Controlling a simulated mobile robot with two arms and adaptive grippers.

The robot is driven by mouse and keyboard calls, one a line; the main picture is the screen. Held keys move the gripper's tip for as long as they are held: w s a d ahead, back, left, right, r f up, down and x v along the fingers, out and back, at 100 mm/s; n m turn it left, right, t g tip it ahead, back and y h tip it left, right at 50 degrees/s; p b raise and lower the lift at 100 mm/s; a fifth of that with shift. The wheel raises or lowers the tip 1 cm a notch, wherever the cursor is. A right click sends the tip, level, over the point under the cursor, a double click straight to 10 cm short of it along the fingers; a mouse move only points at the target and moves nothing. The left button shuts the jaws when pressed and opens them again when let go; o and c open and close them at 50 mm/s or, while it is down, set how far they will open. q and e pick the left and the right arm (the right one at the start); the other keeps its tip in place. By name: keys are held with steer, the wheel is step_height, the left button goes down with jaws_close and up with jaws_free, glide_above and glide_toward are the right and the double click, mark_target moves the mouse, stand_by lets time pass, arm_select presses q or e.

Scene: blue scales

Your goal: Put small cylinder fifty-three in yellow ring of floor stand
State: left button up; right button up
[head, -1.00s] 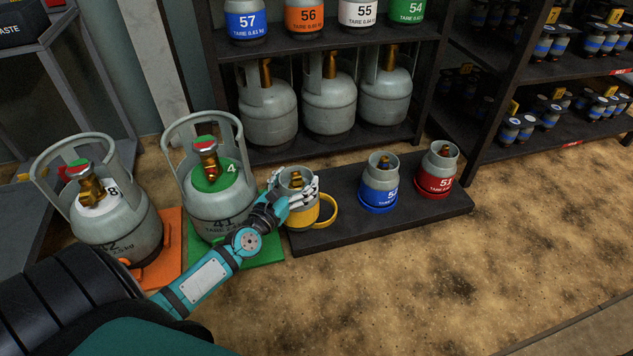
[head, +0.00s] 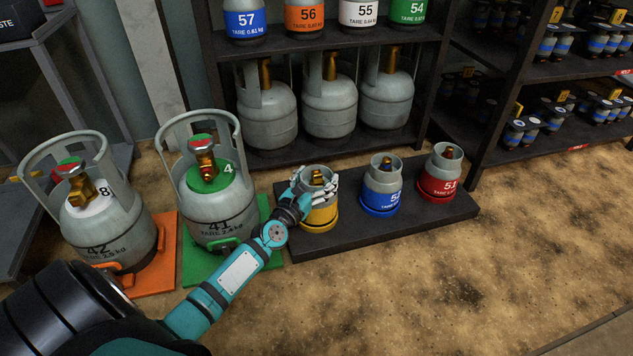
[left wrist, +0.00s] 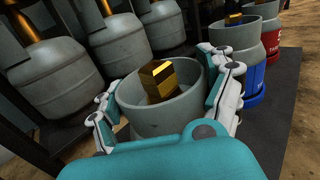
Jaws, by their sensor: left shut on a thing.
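Small cylinder fifty-three (head: 321,213) is grey with a yellow band and a brass valve. Its number is hidden in the head view. It stands upright at the left end of the dark floor stand (head: 412,218), with the yellow ring (head: 320,228) around its base. I cannot tell whether it rests fully down in the ring. My left gripper (head: 319,183) is shut on the cylinder's upper collar. In the left wrist view the fingers grip both sides of the grey collar (left wrist: 160,112). My right gripper is not in view.
Cylinder 52 (head: 381,184) in a blue ring and cylinder 51 (head: 440,172) in a red ring stand to the right. Large cylinders 41 (head: 215,208) and 42 (head: 105,225) stand left. A shelf (head: 300,150) with cylinders is behind. The floor in front is clear.

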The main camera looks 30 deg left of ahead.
arm_select(q)
steer(key=shift+r, duration=0.2)
steer(key=o, duration=1.6)
steer(key=shift+f, duration=0.1)
